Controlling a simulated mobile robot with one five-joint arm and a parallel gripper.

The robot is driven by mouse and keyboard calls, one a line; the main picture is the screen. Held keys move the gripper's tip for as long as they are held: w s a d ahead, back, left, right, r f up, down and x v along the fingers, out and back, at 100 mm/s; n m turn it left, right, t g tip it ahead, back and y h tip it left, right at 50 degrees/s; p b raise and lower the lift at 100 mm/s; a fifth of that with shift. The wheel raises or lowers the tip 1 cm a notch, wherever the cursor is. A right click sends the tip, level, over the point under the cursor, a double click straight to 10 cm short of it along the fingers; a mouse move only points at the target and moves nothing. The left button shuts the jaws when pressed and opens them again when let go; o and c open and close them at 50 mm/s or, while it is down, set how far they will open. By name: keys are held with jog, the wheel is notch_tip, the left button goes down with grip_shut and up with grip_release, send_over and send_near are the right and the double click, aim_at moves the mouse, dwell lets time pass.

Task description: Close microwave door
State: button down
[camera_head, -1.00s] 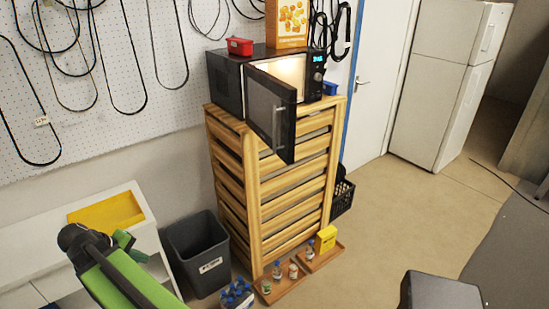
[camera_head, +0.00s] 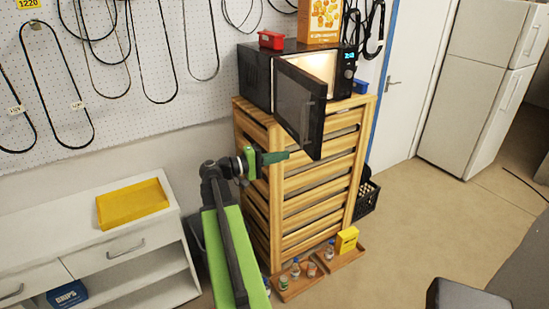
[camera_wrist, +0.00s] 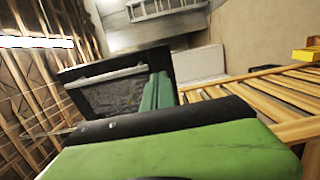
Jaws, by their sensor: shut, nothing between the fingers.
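The black microwave (camera_head: 258,75) stands on top of a slatted wooden crate stack. Its door (camera_head: 299,106) is swung wide open toward the front, and the lit interior (camera_head: 322,66) shows behind it. My gripper (camera_head: 287,155), green, is shut and empty. In the head view it is left of the door's lower edge and in front of the crate's upper slats. In the wrist view the green fingers (camera_wrist: 156,92) appear over the dark door panel (camera_wrist: 108,92). I cannot tell whether they touch it.
The wooden crate stack (camera_head: 300,190) is close to my arm. A red box (camera_head: 271,40) and an orange carton (camera_head: 320,20) sit on the microwave. A white cabinet with a yellow tray (camera_head: 132,203) is at left. Small bottles stand on boards on the floor. Open floor lies to the right.

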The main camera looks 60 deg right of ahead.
aim_at(309, 150)
jog(key=x, duration=0.7)
jog(key=shift+s+d, duration=0.2)
jog(key=shift+d, duration=0.1)
